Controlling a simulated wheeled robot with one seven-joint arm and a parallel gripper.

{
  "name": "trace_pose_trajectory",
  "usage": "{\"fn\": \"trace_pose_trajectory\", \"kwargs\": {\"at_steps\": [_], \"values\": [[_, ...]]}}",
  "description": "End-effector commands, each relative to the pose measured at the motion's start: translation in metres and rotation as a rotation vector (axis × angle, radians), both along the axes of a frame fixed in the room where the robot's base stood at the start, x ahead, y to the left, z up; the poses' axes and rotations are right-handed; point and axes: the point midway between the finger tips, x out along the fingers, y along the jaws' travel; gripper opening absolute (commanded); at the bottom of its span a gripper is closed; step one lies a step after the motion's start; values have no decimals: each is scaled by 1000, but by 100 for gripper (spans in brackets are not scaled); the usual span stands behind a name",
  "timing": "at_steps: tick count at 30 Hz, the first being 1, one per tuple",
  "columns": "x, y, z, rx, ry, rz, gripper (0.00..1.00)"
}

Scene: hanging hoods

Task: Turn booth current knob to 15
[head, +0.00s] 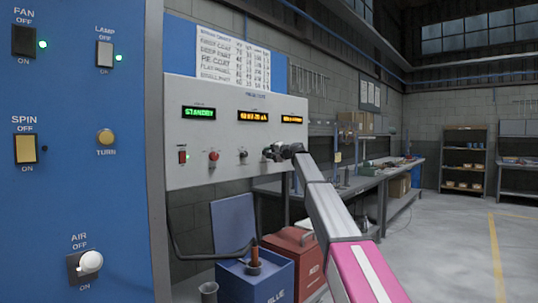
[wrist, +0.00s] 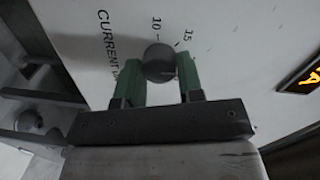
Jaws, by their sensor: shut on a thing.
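The current knob (wrist: 159,62) is a dark round knob on the pale control panel, seen close up in the wrist view. The lettering beside it begins with CURRENT, and the marks 10 and 15 show at its top edge. No pointer on the knob can be made out. My gripper (wrist: 160,78) has its two green fingers on either side of the knob and is shut on it. In the head view my gripper (head: 281,152) is at the right part of the control panel (head: 225,176), and it mostly hides the knob there.
The panel also carries a green STANDBY display (head: 199,112), amber displays (head: 253,117), a red button (head: 213,156) and a small dark knob (head: 243,154). Blue (head: 256,282) and red (head: 294,250) bins stand below. A blue switch board (head: 75,190) is close on the left. Open floor lies right.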

Motion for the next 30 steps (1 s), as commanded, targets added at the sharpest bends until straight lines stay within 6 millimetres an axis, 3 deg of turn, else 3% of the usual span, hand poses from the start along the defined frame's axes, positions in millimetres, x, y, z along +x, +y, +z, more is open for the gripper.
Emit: {"fn": "trace_pose_trajectory", "kwargs": {"at_steps": [18, 30], "values": [[-2, 1, 0, -346, -440, 2, 11], [-3, 1, -1, -470, -599, 2, 11]]}}
